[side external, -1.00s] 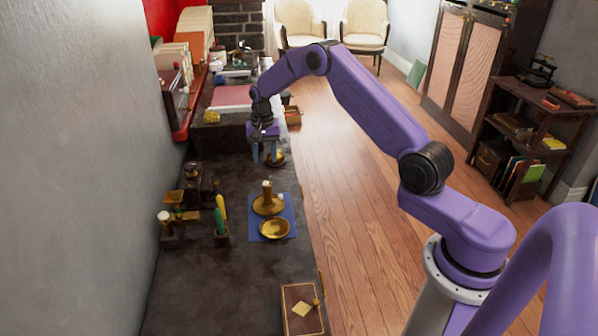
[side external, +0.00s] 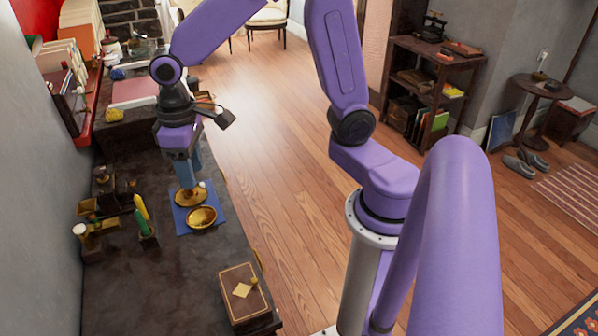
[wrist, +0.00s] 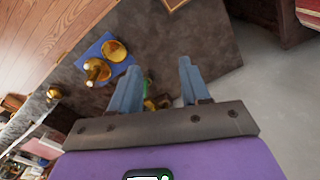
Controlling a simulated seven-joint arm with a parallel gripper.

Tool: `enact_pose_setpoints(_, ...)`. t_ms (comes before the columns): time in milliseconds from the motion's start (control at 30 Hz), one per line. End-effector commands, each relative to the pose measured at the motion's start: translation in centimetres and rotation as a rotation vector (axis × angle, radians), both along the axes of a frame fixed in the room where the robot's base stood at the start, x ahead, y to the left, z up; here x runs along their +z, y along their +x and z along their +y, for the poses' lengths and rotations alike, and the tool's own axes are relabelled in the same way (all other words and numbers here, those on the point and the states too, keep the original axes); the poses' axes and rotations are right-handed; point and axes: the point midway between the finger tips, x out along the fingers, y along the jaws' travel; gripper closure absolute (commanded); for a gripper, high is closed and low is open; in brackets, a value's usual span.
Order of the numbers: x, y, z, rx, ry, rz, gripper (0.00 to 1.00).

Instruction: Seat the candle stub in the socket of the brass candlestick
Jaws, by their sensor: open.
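The brass candlestick (side external: 189,204) stands on a blue cloth (side external: 180,220); my fingers hide its upright part in the side view. In the wrist view the candlestick (wrist: 99,72) is left of the left finger. A small whitish thing (side external: 201,184) shows beside it; I cannot tell if this is the candle stub. My gripper (side external: 188,184) points down, over or just behind the candlestick; the gap between them is unclear. In the wrist view my gripper (wrist: 157,66) is open, with nothing between the fingertips.
A brass dish (side external: 201,217) lies nearer on the cloth. To the left stand a white-topped holder (side external: 80,231) and a yellow upright piece (side external: 141,207). A dark box with a diamond (side external: 243,291) is at the front. Bare tabletop (side external: 140,285) lies between.

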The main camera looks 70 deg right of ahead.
Motion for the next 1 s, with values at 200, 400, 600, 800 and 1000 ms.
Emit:
enact_pose_setpoints(200, 1.3, -9.8, -0.5, 0.328, 0.004, -0.008, 0.54)
enact_pose_setpoints(400, 1.2, -16.7, -2.8, 0.586, 0.006, -0.012, 0.54)
enact_pose_setpoints(600, 0.8, -19.9, -4.5, 0.72, 0.005, -0.013, 0.54)
enact_pose_setpoints(800, 0.7, -20.4, -4.8, 0.742, 0.004, -0.011, 0.54)
enact_pose_setpoints(1000, 0.7, -20.3, -4.7, 0.74, 0.004, -0.011, 0.54)
